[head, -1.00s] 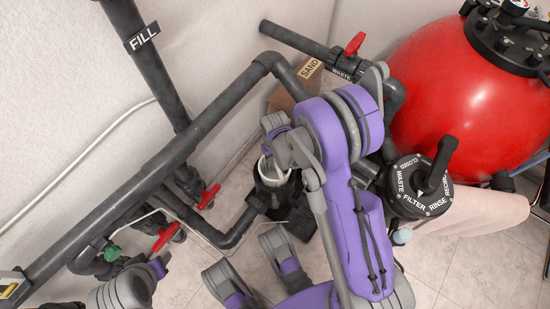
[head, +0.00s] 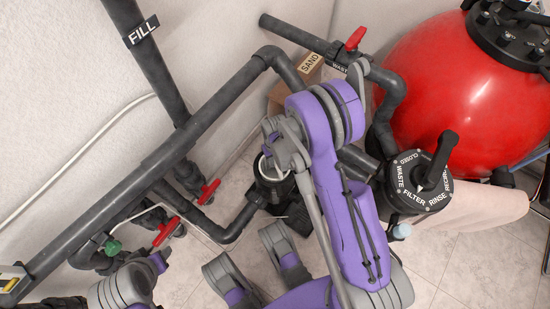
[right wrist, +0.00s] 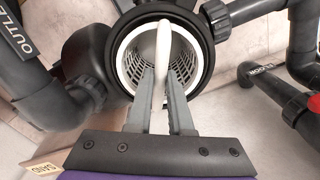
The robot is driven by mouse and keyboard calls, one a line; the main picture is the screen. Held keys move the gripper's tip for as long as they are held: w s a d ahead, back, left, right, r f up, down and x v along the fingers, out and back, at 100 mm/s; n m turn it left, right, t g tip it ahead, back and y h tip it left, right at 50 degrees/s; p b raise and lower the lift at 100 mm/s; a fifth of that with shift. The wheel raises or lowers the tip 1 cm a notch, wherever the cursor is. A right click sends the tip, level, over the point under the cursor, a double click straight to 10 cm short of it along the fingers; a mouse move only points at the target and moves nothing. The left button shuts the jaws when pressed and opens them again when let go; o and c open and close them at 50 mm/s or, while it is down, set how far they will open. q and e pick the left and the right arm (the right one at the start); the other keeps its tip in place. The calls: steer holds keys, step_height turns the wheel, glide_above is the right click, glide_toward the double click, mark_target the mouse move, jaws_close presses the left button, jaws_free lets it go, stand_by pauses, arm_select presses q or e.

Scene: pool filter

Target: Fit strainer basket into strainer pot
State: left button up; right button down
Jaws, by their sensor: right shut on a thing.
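The strainer pot (head: 274,191) is black and stands on the pipework near the middle of the head view, partly hidden by my right arm. Its dark round mouth (right wrist: 204,50) shows in the right wrist view. The white perforated strainer basket (right wrist: 128,73) sits within that mouth, with the pot's ring around its rim. I cannot tell whether it is fully seated. My right gripper (right wrist: 160,78) is shut on the basket's white upright handle (right wrist: 163,42). In the head view, my right gripper (head: 270,150) is mostly hidden over the pot. My left gripper is not in view.
Dark pipes (head: 190,140) run diagonally on the left, with red valve handles (head: 166,232) near the pot. The multiport valve (head: 418,185) and red filter tank (head: 440,90) stand right of my arm. A cardboard box (head: 283,98) lies behind.

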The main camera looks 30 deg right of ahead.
steer(key=shift+f, duration=3.05)
steer(key=shift+f, duration=0.8)
steer(key=c, duration=0.7)
jaws_free()
steer(key=shift+c, duration=0.2)
steer(key=shift+r, duration=0.1)
